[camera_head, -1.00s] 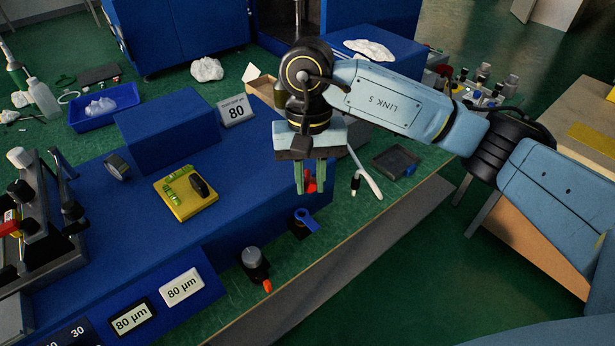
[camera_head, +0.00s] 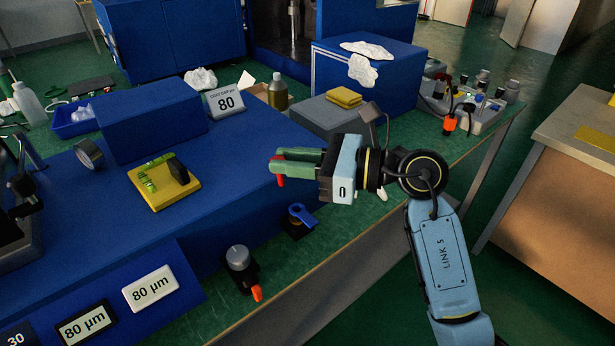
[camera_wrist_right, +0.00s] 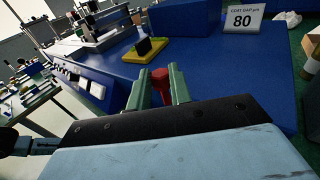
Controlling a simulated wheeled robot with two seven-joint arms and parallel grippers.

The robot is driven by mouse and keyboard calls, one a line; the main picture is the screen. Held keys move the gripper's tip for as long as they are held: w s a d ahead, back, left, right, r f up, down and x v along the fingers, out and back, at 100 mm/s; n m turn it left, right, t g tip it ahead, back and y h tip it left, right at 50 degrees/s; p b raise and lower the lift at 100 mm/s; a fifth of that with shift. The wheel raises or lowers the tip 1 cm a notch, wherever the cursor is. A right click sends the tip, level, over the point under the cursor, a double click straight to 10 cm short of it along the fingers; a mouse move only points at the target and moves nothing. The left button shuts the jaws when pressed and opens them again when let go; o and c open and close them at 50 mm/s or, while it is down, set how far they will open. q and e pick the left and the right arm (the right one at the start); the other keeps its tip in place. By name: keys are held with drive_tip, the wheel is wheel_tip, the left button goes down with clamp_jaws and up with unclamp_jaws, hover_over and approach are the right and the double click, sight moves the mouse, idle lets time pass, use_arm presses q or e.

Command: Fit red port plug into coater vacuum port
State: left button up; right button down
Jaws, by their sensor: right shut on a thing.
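My right gripper (camera_head: 285,163) is shut on the red port plug (camera_head: 279,180). It points left in the head view, above the right edge of the blue coater (camera_head: 235,160). The red plug sticks out below the fingertips. In the wrist view the plug (camera_wrist_right: 161,80) shows between the two green fingers (camera_wrist_right: 162,88). A black fitting with a blue lever (camera_head: 300,216) is at the coater's right side, below the gripper and apart from it. I cannot tell which opening is the vacuum port. My left gripper is not in view.
A yellow block (camera_head: 163,184) with a green level lies on the coater top. A black and grey knob fitting (camera_head: 240,262) with an orange tip stands at the front side. A grey box with yellow cloths (camera_head: 344,97) and a bottle (camera_head: 278,92) are behind the gripper.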

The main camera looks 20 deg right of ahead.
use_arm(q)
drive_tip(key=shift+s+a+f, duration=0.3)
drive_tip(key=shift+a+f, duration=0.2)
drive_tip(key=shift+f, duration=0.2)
use_arm(e)
drive_tip(key=d+t, duration=0.1)
drive_tip(key=d+f+m+t, duration=0.1)
drive_tip(key=shift+w+d+f+h, duration=0.1)
drive_tip(key=shift+d+f+h, duration=0.1)
drive_tip(key=shift+d+h, duration=0.15)
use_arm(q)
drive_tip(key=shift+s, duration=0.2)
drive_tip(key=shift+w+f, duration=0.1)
use_arm(e)
drive_tip(key=shift+d, duration=0.1)
wheel_tip(320, 180, down, 3)
drive_tip(key=b, duration=0.2)
drive_tip(key=shift+b, duration=0.4)
wheel_tip(320, 180, down, 2)
drive_tip(key=shift+b, duration=0.75)
drive_tip(key=shift+f+b, duration=0.3)
drive_tip(key=shift+f, duration=0.05)
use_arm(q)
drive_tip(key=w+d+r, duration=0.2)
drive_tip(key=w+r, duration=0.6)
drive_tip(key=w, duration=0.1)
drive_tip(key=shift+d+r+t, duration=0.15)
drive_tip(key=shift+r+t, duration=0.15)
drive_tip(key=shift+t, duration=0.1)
